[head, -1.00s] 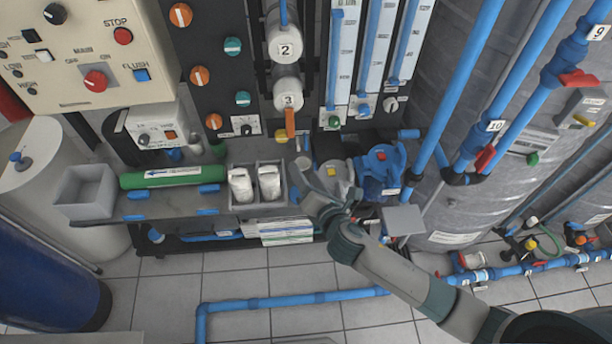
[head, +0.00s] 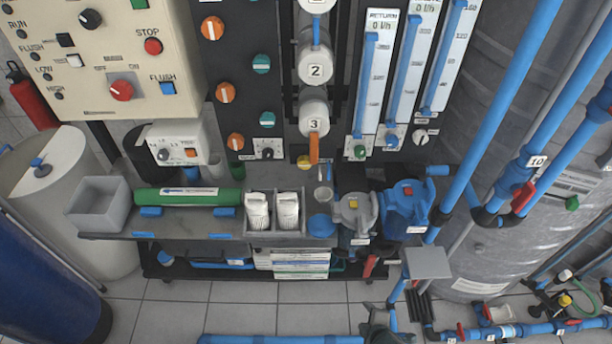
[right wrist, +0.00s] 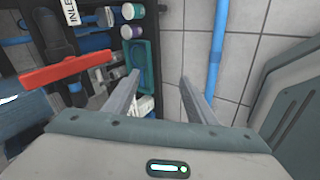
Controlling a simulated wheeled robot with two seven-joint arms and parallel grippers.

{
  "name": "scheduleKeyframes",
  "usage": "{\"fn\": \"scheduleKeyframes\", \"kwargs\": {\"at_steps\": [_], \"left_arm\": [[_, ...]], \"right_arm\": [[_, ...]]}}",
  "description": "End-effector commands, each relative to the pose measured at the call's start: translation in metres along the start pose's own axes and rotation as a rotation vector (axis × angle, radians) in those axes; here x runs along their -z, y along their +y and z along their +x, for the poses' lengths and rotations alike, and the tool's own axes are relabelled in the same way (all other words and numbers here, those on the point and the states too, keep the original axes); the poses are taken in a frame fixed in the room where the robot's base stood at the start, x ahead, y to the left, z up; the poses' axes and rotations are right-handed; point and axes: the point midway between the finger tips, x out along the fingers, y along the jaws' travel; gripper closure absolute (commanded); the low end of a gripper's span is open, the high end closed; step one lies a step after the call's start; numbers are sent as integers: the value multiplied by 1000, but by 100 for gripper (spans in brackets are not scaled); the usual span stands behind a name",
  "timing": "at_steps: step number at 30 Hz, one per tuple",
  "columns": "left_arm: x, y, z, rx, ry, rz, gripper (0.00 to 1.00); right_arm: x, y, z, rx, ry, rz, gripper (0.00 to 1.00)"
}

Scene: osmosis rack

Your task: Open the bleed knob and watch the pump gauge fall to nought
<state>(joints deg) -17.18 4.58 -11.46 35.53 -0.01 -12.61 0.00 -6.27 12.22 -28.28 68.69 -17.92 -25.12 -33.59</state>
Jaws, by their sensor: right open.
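I cannot tell for sure which part is the bleed knob. A grey housing with a yellow square cap (head: 353,204) and a blue housing with a red cap (head: 407,190) stand at the right of the bench. I cannot pick out a pump gauge in these views. A red lever handle (right wrist: 66,68) lies left of the fingers. My left gripper is out of view.
Blue pipes (head: 470,115) rise at the right before a large grey tank (head: 500,90). A control panel (head: 90,90) is at upper left.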

Motion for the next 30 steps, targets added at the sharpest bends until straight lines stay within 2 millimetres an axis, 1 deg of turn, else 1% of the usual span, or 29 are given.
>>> {"fn": "scheduleKeyframes", "kwargs": {"at_steps": [1, 2, 3, 5, 6, 8, 9, 12, 15, 18, 21, 26, 27, 29, 30], "left_arm": [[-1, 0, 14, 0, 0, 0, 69], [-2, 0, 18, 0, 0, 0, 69], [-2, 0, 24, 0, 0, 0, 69], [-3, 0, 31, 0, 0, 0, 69], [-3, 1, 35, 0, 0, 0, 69], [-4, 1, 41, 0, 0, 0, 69], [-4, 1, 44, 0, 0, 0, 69], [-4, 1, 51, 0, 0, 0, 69], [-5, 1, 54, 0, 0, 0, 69], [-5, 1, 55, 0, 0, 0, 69], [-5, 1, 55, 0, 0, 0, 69], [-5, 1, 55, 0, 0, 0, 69], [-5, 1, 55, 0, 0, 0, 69], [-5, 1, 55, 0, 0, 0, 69], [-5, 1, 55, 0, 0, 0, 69]], "right_arm": [[-25, -56, 14, 69, -35, 127, 49], [-39, -85, 17, 104, -57, 210, 49], [-55, -123, 19, 148, -89, 318, 49], [-78, -179, 17, 206, -142, 478, 49], [-91, -214, 13, 239, -178, 579, 49], [-107, -263, 4, 280, -235, 717, 49], [-116, -292, -3, 302, -272, 800, 49], [-131, -350, -21, 340, -352, 968, 49], [-140, -386, -36, 358, -408, 1076, 49], [-143, -404, -44, 367, -438, 1131, 49], [-144, -408, -47, 367, -447, 1149, 49], [-144, -408, -47, 367, -446, 1147, 49], [-144, -407, -47, 367, -446, 1147, 51], [-144, -407, -47, 367, -446, 1146, 66], [-144, -407, -47, 367, -445, 1145, 69]]}}
